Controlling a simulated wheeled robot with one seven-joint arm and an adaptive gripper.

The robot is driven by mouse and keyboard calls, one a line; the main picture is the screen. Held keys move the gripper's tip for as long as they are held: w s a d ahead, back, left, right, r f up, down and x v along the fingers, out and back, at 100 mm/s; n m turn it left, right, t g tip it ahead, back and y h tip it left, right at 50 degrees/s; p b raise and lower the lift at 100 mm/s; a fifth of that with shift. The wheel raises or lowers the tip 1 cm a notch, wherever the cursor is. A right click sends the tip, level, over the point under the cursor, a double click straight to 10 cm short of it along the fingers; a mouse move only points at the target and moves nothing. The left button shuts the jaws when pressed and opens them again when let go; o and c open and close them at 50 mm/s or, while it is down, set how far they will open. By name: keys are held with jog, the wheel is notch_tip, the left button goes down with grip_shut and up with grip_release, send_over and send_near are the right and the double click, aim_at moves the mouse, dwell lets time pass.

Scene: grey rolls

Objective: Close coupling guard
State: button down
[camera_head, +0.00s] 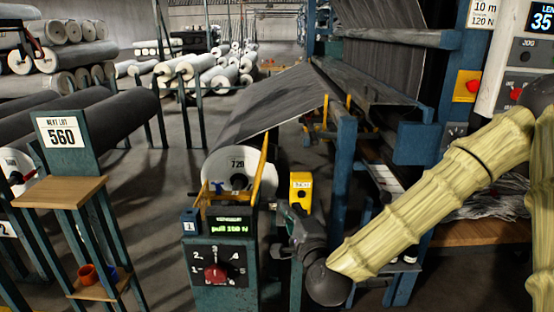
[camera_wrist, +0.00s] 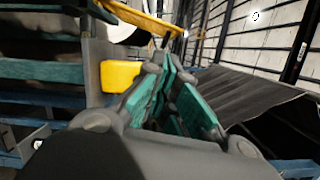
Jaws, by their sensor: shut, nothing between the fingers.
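A yellow hinged-looking plate, which seems to be the coupling guard (camera_head: 264,165), stands steeply tilted at the right of the roll marked 720 (camera_head: 238,165). A yellow bar, probably the same guard, crosses the top of the wrist view (camera_wrist: 145,18). My gripper (camera_head: 287,212) is at the lower right of the plate, beside the control post. In the wrist view, my gripper (camera_wrist: 168,62) has its teal-padded fingers together and empty, with the tips just below the yellow bar. I cannot tell whether they touch it. The coupling itself is not clearly seen.
A yellow box (camera_head: 300,190) stands close to my gripper and also shows in the wrist view (camera_wrist: 120,76). A control post with a dial (camera_head: 216,270) is at its left. Blue machine posts (camera_head: 343,185) rise at the right.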

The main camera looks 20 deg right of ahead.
notch_tip(320, 180, up, 3)
jog(key=m, duration=0.1)
jog(key=p, duration=0.1)
send_near(277, 161)
jog(key=shift+t, duration=0.4)
jog(key=w, duration=0.2)
jog(key=w+r, duration=0.1)
jog(key=w, duration=0.1)
jog(key=w+a+r, duration=0.1)
jog(key=shift+w, duration=0.4)
jog(key=shift+r, duration=0.1)
